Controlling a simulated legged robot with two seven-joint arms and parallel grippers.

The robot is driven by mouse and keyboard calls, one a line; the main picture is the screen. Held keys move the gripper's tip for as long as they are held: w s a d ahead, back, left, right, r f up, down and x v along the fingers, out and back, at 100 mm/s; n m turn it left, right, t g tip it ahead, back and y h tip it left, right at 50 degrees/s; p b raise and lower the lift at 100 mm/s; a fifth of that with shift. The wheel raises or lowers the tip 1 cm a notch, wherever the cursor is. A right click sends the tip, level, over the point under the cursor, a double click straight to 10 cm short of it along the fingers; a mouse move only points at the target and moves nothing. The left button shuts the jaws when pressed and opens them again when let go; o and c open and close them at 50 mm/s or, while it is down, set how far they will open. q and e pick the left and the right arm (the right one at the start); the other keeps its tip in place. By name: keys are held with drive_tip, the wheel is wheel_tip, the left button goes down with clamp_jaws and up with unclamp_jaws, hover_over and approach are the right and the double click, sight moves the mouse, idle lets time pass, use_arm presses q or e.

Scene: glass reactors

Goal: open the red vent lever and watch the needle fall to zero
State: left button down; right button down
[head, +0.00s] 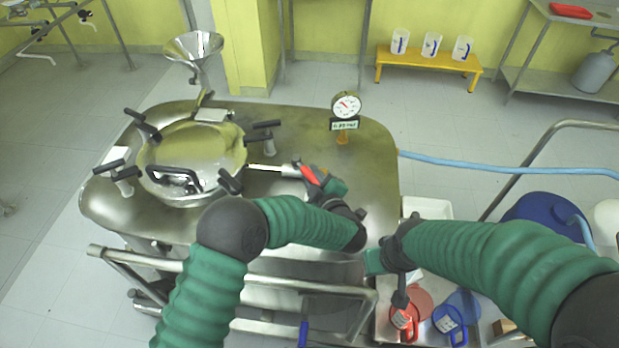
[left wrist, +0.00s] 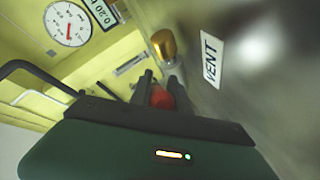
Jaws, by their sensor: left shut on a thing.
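The red vent lever (head: 309,175) is on a metal pipe at the right of the round vessel lid (head: 190,148). My left gripper (head: 318,178) is shut on the lever; the left wrist view shows the red lever (left wrist: 162,97) between its dark fingers. The pressure gauge (head: 346,105) stands upright behind, with a small readout below it. In the left wrist view the gauge (left wrist: 68,24) has a thin red needle off to one side, and its readout (left wrist: 101,11) shows about 0.20. My right gripper (head: 388,258) hangs over the right side; its fingers are unclear.
A white VENT label (left wrist: 211,58) is beside the lever. A rail (head: 230,275) runs along the front. A blue hose (head: 500,164) leads right. A tray with red and blue jugs lies at lower right.

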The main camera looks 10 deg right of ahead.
use_arm(q)
drive_tip(key=shift+d, duration=0.1)
idle(0.3)
drive_tip(key=c, duration=1.2)
unclamp_jaws()
drive_tip(key=shift+c, duration=0.2)
